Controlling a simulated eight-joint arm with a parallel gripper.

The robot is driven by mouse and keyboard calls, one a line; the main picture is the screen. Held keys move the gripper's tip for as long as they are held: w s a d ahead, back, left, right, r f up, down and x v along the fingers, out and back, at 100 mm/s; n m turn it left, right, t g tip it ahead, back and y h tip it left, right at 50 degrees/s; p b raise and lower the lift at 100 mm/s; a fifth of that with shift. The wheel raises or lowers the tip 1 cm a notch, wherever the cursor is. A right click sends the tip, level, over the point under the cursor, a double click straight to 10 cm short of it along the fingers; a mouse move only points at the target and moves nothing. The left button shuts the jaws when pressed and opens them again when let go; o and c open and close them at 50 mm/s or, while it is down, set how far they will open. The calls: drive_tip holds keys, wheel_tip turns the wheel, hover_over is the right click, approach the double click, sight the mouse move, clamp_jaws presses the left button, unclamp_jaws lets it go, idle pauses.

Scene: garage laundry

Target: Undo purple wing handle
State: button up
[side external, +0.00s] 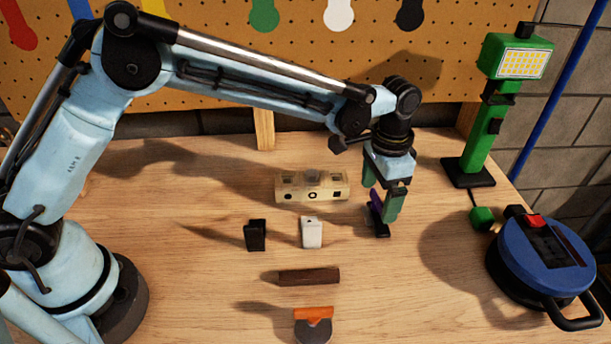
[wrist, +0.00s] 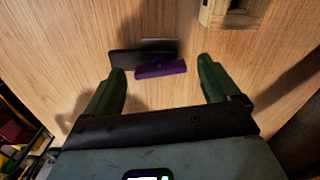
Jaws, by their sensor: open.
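The purple wing handle (wrist: 160,69) lies between the two green fingers of my gripper (wrist: 158,85) in the wrist view, a little beyond their tips. The fingers are spread apart, with visible gaps on both sides of the handle. Behind the handle is a dark base piece (wrist: 129,58) close to the wood. In the side view my gripper (side external: 380,207) points down over the right part of the bench, and the purple handle (side external: 375,203) shows partly between the fingers. The near finger hides some of it. I cannot tell whether a finger touches it.
A cream block (side external: 290,188), a black piece (side external: 255,236) and a white piece (side external: 312,233) stand left of my gripper. A brown bar (side external: 310,276) and an orange-edged scraper-like tool (side external: 313,315) lie in front. A green lamp (side external: 482,135) and a blue reel (side external: 540,262) stand right.

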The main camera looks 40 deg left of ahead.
drive_tip(key=shift+f, duration=0.2)
drive_tip(key=c, duration=1.1)
drive_tip(key=shift+o, duration=0.2)
drive_tip(key=n, duration=0.5)
drive_tip(key=shift+n, duration=0.4)
drive_tip(key=n, duration=0.4)
drive_tip(key=shift+n, duration=0.4)
